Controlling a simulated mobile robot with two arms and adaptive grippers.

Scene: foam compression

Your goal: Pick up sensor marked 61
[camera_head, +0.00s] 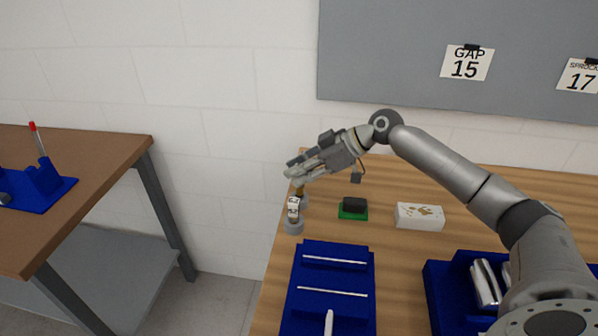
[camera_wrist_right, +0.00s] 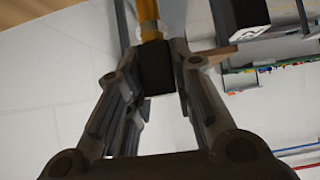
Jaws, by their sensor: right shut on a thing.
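My right gripper (camera_head: 297,176) is above the left edge of the wooden table. In the wrist view its fingers (camera_wrist_right: 158,75) are shut on a sensor with a black block end (camera_wrist_right: 156,68) and a gold shaft (camera_wrist_right: 150,22). In the head view a bit of gold (camera_head: 300,190) shows just under the fingertips; no number is readable on the held part. A grey round stand (camera_head: 294,227) with a white number tag (camera_head: 293,208) is just below. The tag seems to read 62, but it is small. My left gripper is out of view.
A green block with a dark top (camera_head: 353,209), a white box (camera_head: 420,217) and a blue tray with rods (camera_head: 332,280) are on the table. A blue bin (camera_head: 437,290) holds metal cylinders. Another table (camera_head: 100,150) stands left across a gap. A wall is behind.

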